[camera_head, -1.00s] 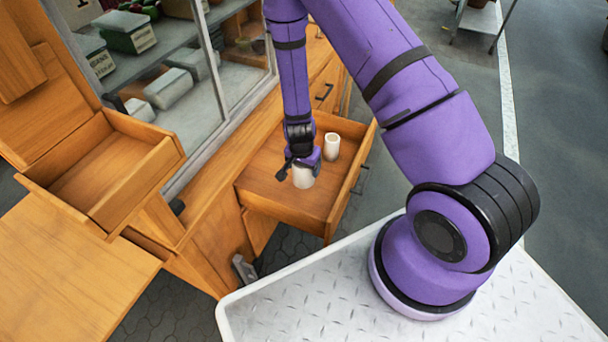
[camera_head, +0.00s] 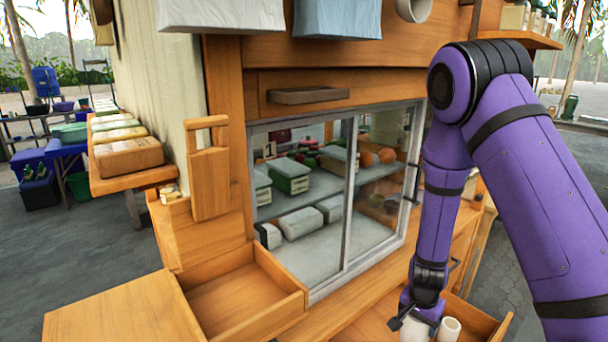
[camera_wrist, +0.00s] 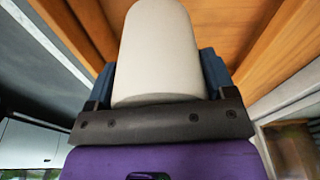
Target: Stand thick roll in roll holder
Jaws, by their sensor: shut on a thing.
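A thick white roll (camera_head: 415,331) is between the fingers of my gripper (camera_head: 419,312), low in the head view at the open drawer (camera_head: 378,324). In the wrist view the roll (camera_wrist: 157,52) fills the space between the dark fingertips, and my gripper (camera_wrist: 157,92) is shut on it. I cannot tell whether the roll touches the drawer floor. A thinner hollow white roll (camera_head: 449,330) stands just right of it. I cannot tell for certain which part is the roll holder; a slotted wooden piece (camera_head: 209,175) stands upright left of the window.
An open wooden tray (camera_head: 236,305) lies below the window at left, beside a bare wooden top (camera_head: 120,318). The sliding glass window (camera_head: 345,200) is behind my forearm. A shelf of boxes (camera_head: 128,160) is at far left. Grey and blue cloths (camera_head: 336,15) hang above.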

